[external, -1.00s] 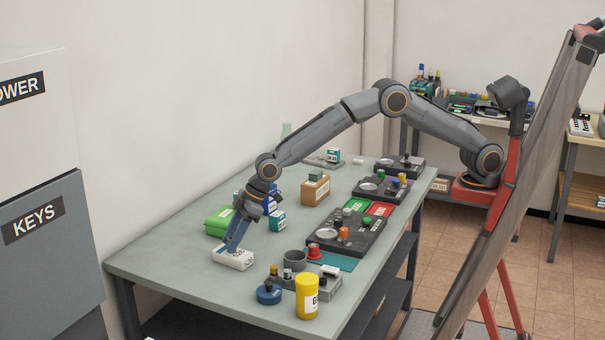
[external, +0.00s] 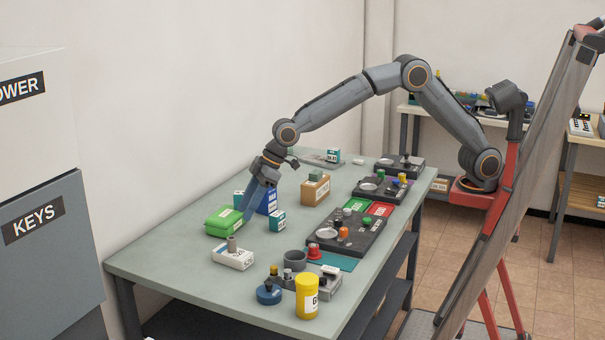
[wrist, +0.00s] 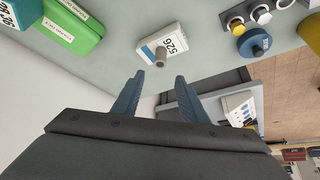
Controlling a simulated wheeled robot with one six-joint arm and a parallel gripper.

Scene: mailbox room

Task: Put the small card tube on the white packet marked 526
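The white packet marked 526 (external: 226,258) lies flat on the table near its left end. The small card tube (external: 232,243), grey-brown, stands on top of the packet. In the wrist view the packet (wrist: 172,40) shows its 526 label, and the tube (wrist: 160,57) is on it near one edge. My gripper (external: 246,214) is above the table, behind the packet and apart from the tube. In the wrist view its two blue fingers (wrist: 152,88) are spread wide with nothing between them.
A green box (external: 223,221) and a blue box (external: 268,201) stand close to my gripper. A teal-and-white small box (external: 278,220) is beside them. A yellow canister (external: 307,297), a blue round piece (external: 268,294) and a grey cup (external: 295,259) stand nearer the front.

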